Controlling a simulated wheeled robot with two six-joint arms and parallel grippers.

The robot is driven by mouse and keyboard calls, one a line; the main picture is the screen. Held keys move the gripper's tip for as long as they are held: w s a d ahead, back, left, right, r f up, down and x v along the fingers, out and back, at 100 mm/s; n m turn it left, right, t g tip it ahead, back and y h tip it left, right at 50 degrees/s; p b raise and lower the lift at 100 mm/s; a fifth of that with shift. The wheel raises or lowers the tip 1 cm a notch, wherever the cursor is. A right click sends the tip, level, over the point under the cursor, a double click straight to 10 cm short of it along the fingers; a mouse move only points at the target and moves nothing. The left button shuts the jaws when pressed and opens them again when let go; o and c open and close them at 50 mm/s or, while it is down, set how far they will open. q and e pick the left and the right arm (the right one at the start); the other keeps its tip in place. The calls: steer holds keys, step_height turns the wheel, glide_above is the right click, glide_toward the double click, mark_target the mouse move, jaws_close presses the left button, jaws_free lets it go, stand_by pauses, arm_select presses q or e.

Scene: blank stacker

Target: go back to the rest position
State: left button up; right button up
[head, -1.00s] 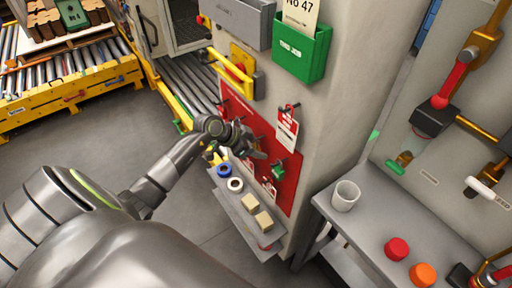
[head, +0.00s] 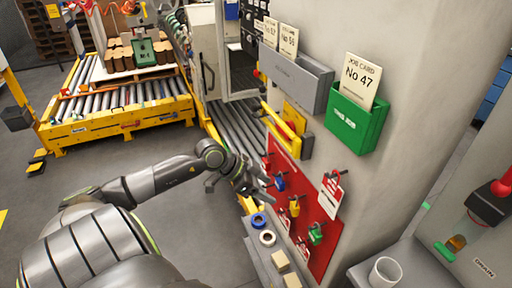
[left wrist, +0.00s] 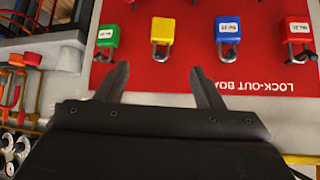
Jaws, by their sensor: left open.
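My left gripper (head: 262,186) is in front of the red lock-out board (head: 322,236) on the grey column in the head view. In the left wrist view its two fingers (left wrist: 160,82) are apart with nothing between them. Beyond the fingertips hang a green padlock (left wrist: 108,36), a yellow padlock (left wrist: 163,31), a blue padlock (left wrist: 228,29) and a red padlock (left wrist: 296,29). The fingers look apart from all of them. My right gripper does not show.
Below the board a small shelf (head: 262,262) holds a blue tape roll (head: 259,220), a white tape roll (head: 267,238) and tan blocks. A green job card holder (head: 356,122) and a grey tray (head: 295,78) are mounted above. A yellow roller conveyor (head: 120,118) stands behind left. Open floor lies left.

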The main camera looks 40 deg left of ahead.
arm_select(q)
steer(key=shift+v, duration=1.75)
steer(key=shift+s+d, duration=0.1)
steer(key=w+a+f+n+t, duration=0.1)
steer(key=a+f+n+t, duration=0.15)
steer(key=f, duration=0.45)
steer(key=w+a+f+n+t, duration=0.1)
steer(key=a+f+n+t, duration=0.1)
steer(key=a+f+t, duration=0.35)
steer(key=s+a+f+n+g+y, duration=0.15)
steer(key=s+f+y, duration=0.3)
steer(key=f, duration=0.55)
steer(key=s+f+n+g+y, duration=0.25)
steer(key=s+f, duration=0.25)
steer(key=f, duration=0.4)
steer(key=s+d+f+g+y, duration=0.1)
steer(key=s+d+f+g, duration=0.35)
steer(key=s+f, duration=0.85)
steer(key=s+d+f+g+h, duration=0.1)
steer(key=s+d+f+g, duration=0.4)
steer(key=s+d, duration=0.9)
step_height(320, 180, down, 3)
steer(key=shift+s+f, duration=0.25)
steer(key=shift+s, duration=0.85)
